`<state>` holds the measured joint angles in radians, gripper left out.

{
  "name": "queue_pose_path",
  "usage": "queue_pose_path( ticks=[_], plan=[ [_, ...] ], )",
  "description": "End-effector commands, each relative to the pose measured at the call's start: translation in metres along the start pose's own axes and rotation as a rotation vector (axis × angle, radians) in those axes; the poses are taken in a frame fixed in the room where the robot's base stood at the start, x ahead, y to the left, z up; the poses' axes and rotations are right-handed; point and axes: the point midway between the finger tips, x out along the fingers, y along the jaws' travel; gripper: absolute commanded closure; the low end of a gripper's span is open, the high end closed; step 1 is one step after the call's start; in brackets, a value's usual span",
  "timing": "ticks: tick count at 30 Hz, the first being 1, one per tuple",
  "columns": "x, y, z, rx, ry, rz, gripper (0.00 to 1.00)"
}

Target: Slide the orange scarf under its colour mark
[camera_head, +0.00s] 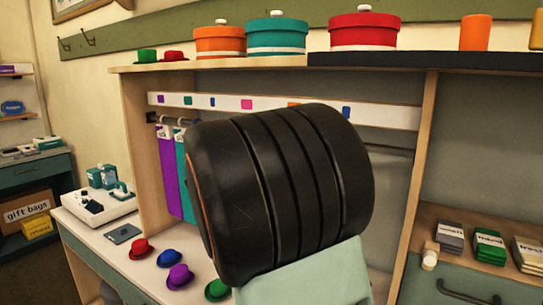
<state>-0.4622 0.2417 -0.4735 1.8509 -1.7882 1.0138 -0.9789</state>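A white strip (385,114) with small colour marks runs across the back of the booth. The orange mark (292,105) is just above the large black part of my arm, which fills the middle of the view. A purple scarf (167,175) and a teal scarf (181,185) hang side by side below the left end of the strip, near a purple mark (160,99) and a green mark (187,101). No orange scarf can be made out; the space behind my arm is hidden. My gripper is not in view.
Small red (140,249), blue (167,258), purple (180,277) and green (217,290) hats lie on the counter. A white device (97,206) stands left. Orange (219,42), teal (276,36) and red (362,32) round boxes stand on the top shelf. A wooden upright (418,180) bounds the right.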

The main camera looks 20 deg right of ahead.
Motion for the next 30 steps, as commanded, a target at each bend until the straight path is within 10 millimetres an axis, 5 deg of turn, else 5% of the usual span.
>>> queue_pose_path(
  ticks=[15, 16, 20, 30],
  plan=[
    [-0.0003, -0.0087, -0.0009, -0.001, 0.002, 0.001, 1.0],
    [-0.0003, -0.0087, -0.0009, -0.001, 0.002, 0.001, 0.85],
    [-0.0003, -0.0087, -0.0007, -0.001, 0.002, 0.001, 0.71],
    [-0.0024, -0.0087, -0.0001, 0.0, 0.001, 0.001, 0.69]
  ],
)
